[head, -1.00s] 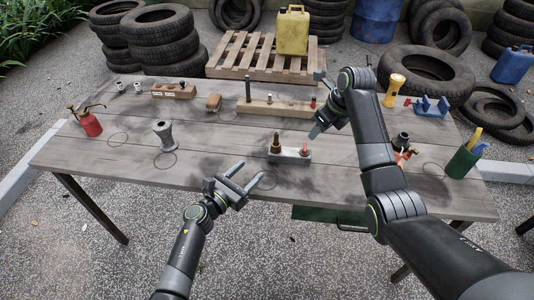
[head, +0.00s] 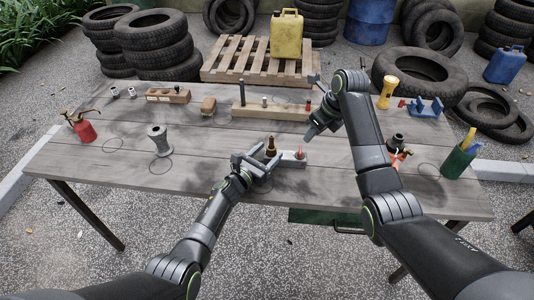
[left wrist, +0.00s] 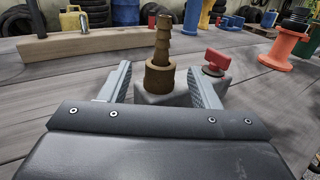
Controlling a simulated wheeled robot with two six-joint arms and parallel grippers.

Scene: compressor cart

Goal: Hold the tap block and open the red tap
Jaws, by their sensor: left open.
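The grey tap block (head: 292,161) lies on the table near its front edge. A brass barbed fitting (head: 271,147) stands upright on its left end, and the red tap (head: 300,154) sits on its right part. My left gripper (head: 259,157) is open at the block's left end. In the left wrist view, its fingers (left wrist: 160,84) lie either side of the block (left wrist: 150,98) and brass fitting (left wrist: 162,60); the red tap (left wrist: 216,60) is beyond the right finger. I cannot tell whether the fingers touch the block. My right gripper (head: 313,131) hangs behind the block, above the table; its jaws are unclear.
A wooden rail with pegs (head: 270,112) lies behind the block. A grey flanged part (head: 159,140) and a red oil can (head: 80,127) stand left. Orange and black fittings (head: 398,149) and a green cup (head: 458,161) stand right.

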